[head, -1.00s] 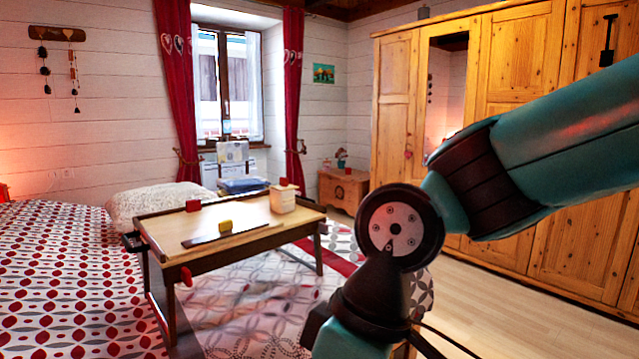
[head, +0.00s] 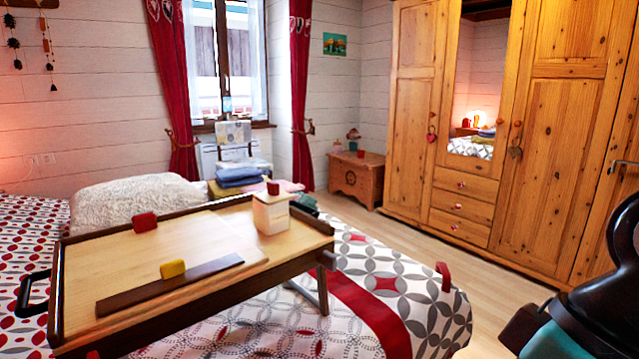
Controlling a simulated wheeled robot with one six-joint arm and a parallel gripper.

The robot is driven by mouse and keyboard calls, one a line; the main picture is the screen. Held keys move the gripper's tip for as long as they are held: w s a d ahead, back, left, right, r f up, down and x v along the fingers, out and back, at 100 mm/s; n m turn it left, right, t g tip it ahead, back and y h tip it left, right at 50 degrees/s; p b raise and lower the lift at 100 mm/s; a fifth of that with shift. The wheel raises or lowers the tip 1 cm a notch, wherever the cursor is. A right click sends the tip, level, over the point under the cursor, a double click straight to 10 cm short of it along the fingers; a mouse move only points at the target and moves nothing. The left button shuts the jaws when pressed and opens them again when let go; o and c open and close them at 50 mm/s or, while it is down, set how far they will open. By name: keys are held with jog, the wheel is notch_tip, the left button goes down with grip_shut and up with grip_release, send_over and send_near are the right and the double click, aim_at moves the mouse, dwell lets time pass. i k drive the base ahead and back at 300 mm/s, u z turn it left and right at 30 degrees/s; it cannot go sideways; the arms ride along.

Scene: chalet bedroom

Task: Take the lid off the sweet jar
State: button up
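The sweet jar (head: 271,217) is a small cream box-like jar near the right end of the wooden bed tray. Its pale lid (head: 272,197) sits on top, with a red knob (head: 273,187) on it. The jar stands upright on the tray. My gripper is not in view; only a dark and teal part of my arm shows at the lower right edge, well apart from the jar.
The bed tray (head: 215,223) stands on legs over the bed. A red block (head: 145,221), a yellow block (head: 173,269) and a dark flat strip (head: 150,293) lie on it. The wardrobe (head: 560,140) stands right. Floor (head: 400,228) shows between bed and wardrobe.

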aim_at(274, 194)
jog(key=u, duration=0.3)
jog(key=i, duration=1)
jog(key=u, duration=0.65)
